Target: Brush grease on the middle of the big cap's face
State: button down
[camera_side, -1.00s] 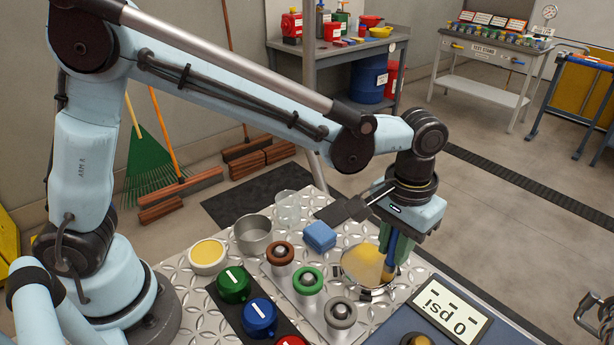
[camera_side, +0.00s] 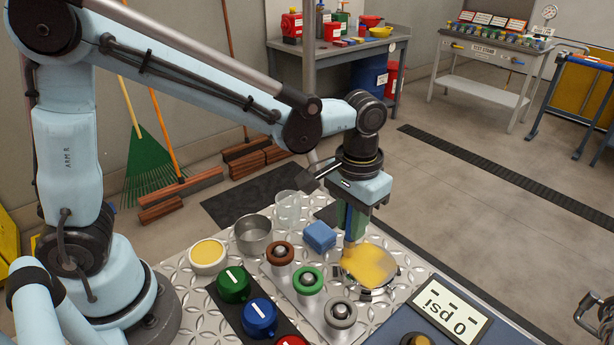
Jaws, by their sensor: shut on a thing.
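The big cap (camera_side: 393,269) is a round metal-rimmed disc on the plate at the right. A yellow grease smear (camera_side: 369,264) covers much of its face, including the middle, and spreads to the left rim. My gripper (camera_side: 354,228) points down over the cap's far left edge. It is shut on a brush with a blue handle (camera_side: 348,216). The brush's tip is low at the left end of the smear; whether it touches is hard to tell. A round pale tub of yellow grease (camera_side: 208,252) stands at the left of the plate.
A blue block (camera_side: 320,236) sits just left of the brush. A metal cup (camera_side: 253,235) and a clear glass (camera_side: 288,208) stand behind. Brown, green and grey ringed knobs (camera_side: 308,280) stand in front left of the cap. A pressure display (camera_side: 447,306) is at front right.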

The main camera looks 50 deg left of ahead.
jog(key=shift+r, duration=4.05)
